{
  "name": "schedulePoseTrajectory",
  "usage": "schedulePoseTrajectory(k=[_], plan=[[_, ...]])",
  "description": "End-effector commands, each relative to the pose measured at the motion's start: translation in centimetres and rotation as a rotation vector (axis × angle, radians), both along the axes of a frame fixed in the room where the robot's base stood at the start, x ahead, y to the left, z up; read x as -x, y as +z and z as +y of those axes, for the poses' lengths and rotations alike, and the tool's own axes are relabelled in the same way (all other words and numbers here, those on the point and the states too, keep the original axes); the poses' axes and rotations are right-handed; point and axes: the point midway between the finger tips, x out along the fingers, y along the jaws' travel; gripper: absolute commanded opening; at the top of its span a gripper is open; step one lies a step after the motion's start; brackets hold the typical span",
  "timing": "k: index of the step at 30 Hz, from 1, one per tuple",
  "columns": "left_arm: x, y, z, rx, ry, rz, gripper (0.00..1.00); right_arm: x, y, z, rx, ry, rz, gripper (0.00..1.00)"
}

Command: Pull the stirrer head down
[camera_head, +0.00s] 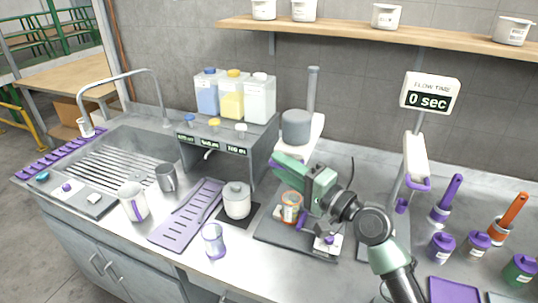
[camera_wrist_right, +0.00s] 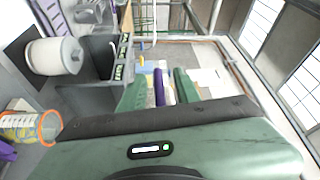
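The stirrer has a grey cylindrical motor (camera_head: 296,126) on a white head (camera_head: 317,128), raised on a grey post (camera_head: 312,88) at the back. A clear jar with an orange rim (camera_head: 291,206) stands below on the dark base plate (camera_head: 272,233); the jar also shows at the left of the right wrist view (camera_wrist_right: 30,127). My right gripper (camera_head: 283,163) is just below the motor and above the jar. My left gripper is out of view.
A dispenser (camera_head: 228,140) with several bottles stands left of the stirrer. A white lidded pot (camera_head: 237,201) and a purple-banded cup (camera_head: 214,241) stand in front. A sign reading "0 sec" (camera_head: 430,94) and purple-capped containers (camera_head: 442,247) are at the right.

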Motion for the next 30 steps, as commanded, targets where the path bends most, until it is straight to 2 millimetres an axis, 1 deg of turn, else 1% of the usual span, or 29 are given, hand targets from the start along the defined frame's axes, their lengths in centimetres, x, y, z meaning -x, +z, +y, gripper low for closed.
schedulePoseTrajectory(k=[1, 3, 7, 12, 17, 18, 20, 21, 30], plan=[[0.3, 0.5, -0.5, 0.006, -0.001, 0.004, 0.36, -0.5, 0.4, 0.8, -0.002, 0.002, 0.001, 0.33], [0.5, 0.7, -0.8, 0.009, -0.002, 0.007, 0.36, -1.2, 0.4, 1.5, -0.001, 0.002, 0.002, 0.33], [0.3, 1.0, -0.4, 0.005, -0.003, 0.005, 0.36, -2.0, 0.3, 2.5, 0.0, 0.001, 0.001, 0.33], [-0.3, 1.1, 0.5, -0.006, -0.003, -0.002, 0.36, -2.3, 0.3, 2.9, 0.002, 0.001, 0.0, 0.33], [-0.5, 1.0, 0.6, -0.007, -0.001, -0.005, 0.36, -2.3, 0.2, 2.9, 0.002, 0.001, 0.0, 0.33], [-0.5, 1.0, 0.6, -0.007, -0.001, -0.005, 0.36, -2.3, 0.2, 2.9, 0.002, 0.001, 0.0, 0.27], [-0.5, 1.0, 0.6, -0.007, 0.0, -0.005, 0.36, -2.3, 0.2, 2.9, 0.002, 0.001, 0.0, 0.1], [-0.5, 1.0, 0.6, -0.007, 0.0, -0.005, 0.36, -2.3, 0.2, 2.9, 0.002, 0.001, 0.0, 0.0], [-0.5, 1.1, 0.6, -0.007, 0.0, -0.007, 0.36, -2.3, 0.4, 2.9, 0.0, 0.001, -0.003, 0.0]])
